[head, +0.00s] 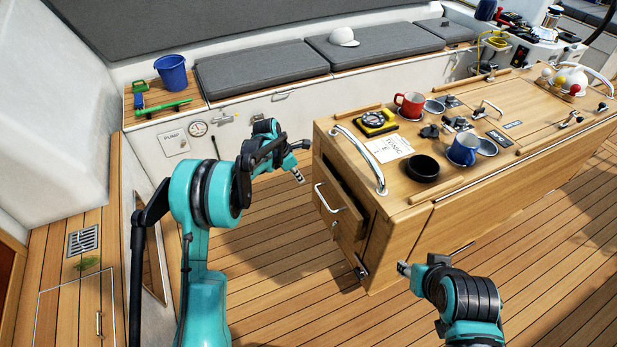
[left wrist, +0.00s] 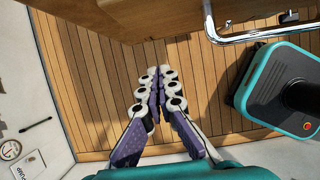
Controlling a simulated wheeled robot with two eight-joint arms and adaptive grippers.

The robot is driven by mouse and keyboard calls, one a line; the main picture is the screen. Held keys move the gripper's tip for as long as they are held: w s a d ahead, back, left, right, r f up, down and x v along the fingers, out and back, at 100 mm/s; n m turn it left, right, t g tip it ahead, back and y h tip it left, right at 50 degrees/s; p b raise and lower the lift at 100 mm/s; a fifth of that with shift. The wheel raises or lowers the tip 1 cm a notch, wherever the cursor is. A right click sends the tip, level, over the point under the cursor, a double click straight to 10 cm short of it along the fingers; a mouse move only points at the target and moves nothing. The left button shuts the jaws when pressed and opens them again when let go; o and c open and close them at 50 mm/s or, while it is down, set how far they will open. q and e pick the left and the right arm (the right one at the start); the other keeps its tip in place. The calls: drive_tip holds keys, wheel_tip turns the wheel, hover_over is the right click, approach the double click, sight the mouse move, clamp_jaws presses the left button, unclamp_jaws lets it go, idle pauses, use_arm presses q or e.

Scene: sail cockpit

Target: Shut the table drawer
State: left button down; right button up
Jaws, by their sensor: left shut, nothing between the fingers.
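The wooden table (head: 450,205) stands at the right of the head view. Its drawer (head: 337,213) is at the table's near left end, with a chrome handle (head: 325,199). A dark gap shows behind the drawer front, so it stands partly open. My left gripper (head: 298,176) is shut and empty, left of the drawer front and apart from it. In the left wrist view its fingers (left wrist: 158,72) meet over the deck, below a wooden panel (left wrist: 110,14) and left of a chrome bar (left wrist: 255,36). My right gripper (head: 404,268) is by the table's near side, its fingers unclear.
A chrome grab rail (head: 362,158) arches over the table's end. Mugs, a black bowl (head: 422,168) and a compass (head: 376,122) stand on top. A cushioned bench (head: 265,75) runs behind. The deck (head: 275,245) left of the table is clear.

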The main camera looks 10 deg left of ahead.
use_arm(q)
drive_tip(key=p+v, duration=0.3)
drive_tip(key=v, duration=0.6)
drive_tip(key=s+d+f+t+h+b, duration=0.15)
drive_tip(key=s+d, duration=0.25)
drive_tip(key=s, duration=0.6)
drive_tip(key=s+d+f+t+h, duration=0.2)
drive_tip(key=s+d+h, duration=0.15)
drive_tip(key=s, duration=0.65)
drive_tip(key=shift+g+y, duration=0.3)
drive_tip(key=shift+g, duration=0.05)
drive_tip(key=b+x, duration=0.1)
drive_tip(key=x, duration=0.3)
drive_tip(key=d+r+b+x, duration=0.1)
drive_tip(key=b+x, duration=0.1)
drive_tip(key=x, duration=0.2)
drive_tip(key=b+x, duration=0.1)
drive_tip(key=x, duration=0.4)
drive_tip(key=shift+w+d+r, duration=0.2)
drive_tip(key=shift+w+r, duration=0.15)
drive_tip(key=shift+r, duration=0.05)
drive_tip(key=shift+w+d+r, duration=0.1)
drive_tip(key=shift+w+d, duration=0.15)
drive_tip(key=shift+d, duration=0.05)
